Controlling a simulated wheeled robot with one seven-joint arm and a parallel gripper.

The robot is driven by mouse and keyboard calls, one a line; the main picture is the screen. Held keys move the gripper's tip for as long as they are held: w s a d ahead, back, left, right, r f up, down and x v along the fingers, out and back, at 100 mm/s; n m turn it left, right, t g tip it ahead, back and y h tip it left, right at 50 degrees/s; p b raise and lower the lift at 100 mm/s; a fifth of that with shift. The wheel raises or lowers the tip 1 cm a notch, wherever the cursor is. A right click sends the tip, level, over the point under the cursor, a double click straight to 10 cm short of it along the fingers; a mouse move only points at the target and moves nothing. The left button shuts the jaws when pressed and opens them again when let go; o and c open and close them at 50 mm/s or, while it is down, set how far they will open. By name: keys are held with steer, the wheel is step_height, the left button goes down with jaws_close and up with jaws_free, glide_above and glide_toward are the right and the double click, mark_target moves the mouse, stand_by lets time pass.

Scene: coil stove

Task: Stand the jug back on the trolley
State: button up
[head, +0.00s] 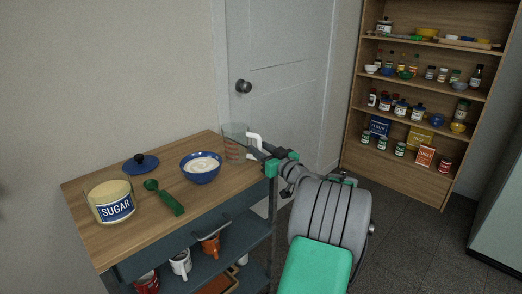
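The jug (235,143) is clear with red markings and a white handle (254,138) on its right side. It is upright at the right back part of the wooden trolley top (130,228); I cannot tell whether its base touches the wood. My gripper (259,153) comes in from the right, with its dark fingers at the lower part of the handle. The fingers are small and partly hidden, so I cannot tell whether they are closed on it.
A blue bowl of white powder (201,177) stands just left of the jug. A green scoop (165,197), a blue lid (141,164) and a sugar canister (112,205) are farther left. Mugs (181,263) sit on the lower shelf. A door (275,75) and stocked shelves (405,180) stand behind.

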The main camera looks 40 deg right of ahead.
steer(key=shift+r, duration=0.15)
steer(key=s+a, duration=0.2)
steer(key=s, duration=1)
